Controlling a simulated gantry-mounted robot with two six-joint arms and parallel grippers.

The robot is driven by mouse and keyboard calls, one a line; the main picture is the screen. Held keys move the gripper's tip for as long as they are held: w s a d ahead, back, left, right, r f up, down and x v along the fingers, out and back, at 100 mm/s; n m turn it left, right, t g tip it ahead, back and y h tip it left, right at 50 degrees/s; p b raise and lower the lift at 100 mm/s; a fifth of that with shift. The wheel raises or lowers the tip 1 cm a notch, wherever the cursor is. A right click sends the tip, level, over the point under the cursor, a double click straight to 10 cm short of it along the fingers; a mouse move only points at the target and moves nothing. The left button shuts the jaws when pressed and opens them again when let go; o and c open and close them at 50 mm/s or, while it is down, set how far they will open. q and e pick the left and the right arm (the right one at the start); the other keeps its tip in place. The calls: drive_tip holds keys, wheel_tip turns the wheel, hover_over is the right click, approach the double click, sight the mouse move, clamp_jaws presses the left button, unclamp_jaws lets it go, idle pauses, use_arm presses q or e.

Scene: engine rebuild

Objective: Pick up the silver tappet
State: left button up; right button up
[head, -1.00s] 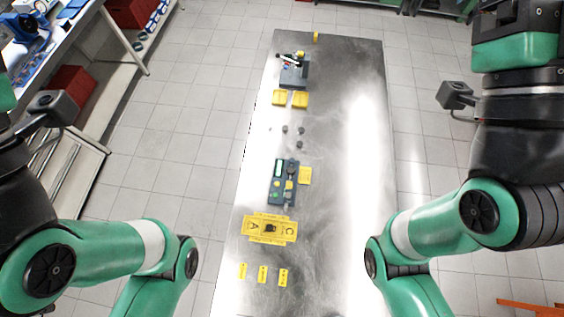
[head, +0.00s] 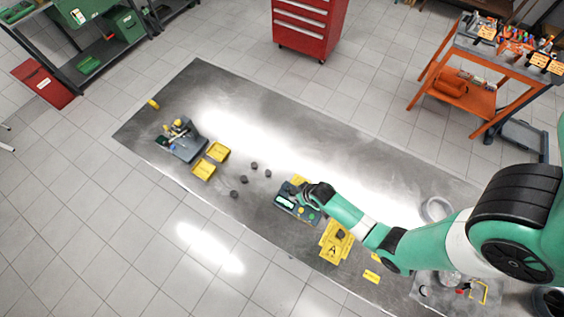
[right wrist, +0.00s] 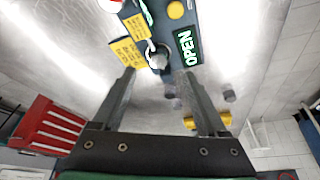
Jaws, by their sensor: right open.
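A dark blue-grey fixture (head: 285,203) with a green display lies on the metal table. In the right wrist view the same fixture (right wrist: 187,20) shows its lit OPEN sign. A small silver rounded piece (right wrist: 158,61), which looks like the silver tappet, is at the fixture's near end. My right gripper (right wrist: 157,73) is open, its two fingers on either side of the silver piece in the picture. I cannot tell whether they touch it. My left gripper is out of view.
Several dark round pieces (head: 245,179) stand on the table left of the fixture. Yellow trays (head: 204,169) and a grey block with parts (head: 182,142) lie farther left. A yellow plate (head: 333,247) marked A is beside my right arm. The table's back strip is clear.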

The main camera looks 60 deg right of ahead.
sight(294, 192)
drive_tip(key=shift+w+d+f+b, duration=0.2)
drive_tip(key=shift+d+f+b, duration=0.25)
drive_tip(key=shift+f+b, duration=0.3)
drive_tip(key=shift+r, duration=0.15)
drive_tip(key=b+x, duration=0.4)
drive_tip(key=x, duration=0.2)
drive_tip(key=shift+w+r, duration=0.1)
drive_tip(key=shift+w, duration=0.15)
clamp_jaws()
